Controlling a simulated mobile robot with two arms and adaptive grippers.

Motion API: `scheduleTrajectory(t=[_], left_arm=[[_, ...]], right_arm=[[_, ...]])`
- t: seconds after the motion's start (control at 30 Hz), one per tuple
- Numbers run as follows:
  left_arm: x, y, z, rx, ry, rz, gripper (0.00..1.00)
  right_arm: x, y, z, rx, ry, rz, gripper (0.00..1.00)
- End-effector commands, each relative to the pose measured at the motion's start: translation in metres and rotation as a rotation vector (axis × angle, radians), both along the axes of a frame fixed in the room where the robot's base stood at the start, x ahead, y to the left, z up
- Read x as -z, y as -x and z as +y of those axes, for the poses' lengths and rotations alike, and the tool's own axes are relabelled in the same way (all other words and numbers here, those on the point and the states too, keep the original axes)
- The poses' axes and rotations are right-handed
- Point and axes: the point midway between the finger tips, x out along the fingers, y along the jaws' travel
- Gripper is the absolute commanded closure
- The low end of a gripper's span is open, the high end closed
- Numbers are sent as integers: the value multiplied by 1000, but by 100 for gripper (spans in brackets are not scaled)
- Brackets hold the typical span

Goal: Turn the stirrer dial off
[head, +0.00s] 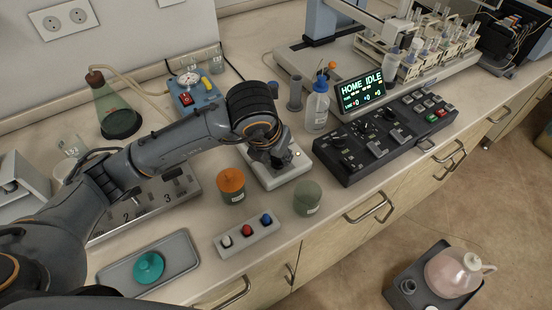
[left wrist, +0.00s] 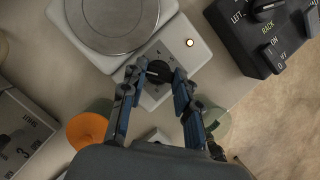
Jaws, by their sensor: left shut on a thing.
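The stirrer (head: 290,172) is a pale box on the bench, partly covered by my left arm in the head view. In the left wrist view the stirrer (left wrist: 205,52) shows a round grey plate (left wrist: 115,18), a small lit lamp (left wrist: 190,43) and a black dial (left wrist: 158,72) on its front panel. My left gripper (head: 272,158) reaches down over the stirrer. In the left wrist view its fingertips (left wrist: 159,77) are shut on the dial, one on each side. The dial is hidden behind the gripper in the head view. My right gripper is not in view.
A black control panel (head: 385,135) is to the right. A strip with three coloured knobs (head: 247,238) and a grey tray (head: 185,250) lie nearer the front edge.

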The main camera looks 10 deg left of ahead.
Motion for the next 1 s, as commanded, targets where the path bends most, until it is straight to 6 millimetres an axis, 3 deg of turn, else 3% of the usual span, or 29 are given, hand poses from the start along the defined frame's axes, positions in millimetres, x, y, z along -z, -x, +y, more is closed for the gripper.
scheduleTrajectory(t=[0.2, 0.43, 1.0], left_arm=[[1, 0, -3, -204, 1, -3, 100], [-2, -1, -4, -425, -1, -3, 100], [-6, -2, -7, -966, -1, -1, 100]], right_arm=[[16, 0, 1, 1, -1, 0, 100], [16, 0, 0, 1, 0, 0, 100], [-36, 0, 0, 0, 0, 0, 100]])
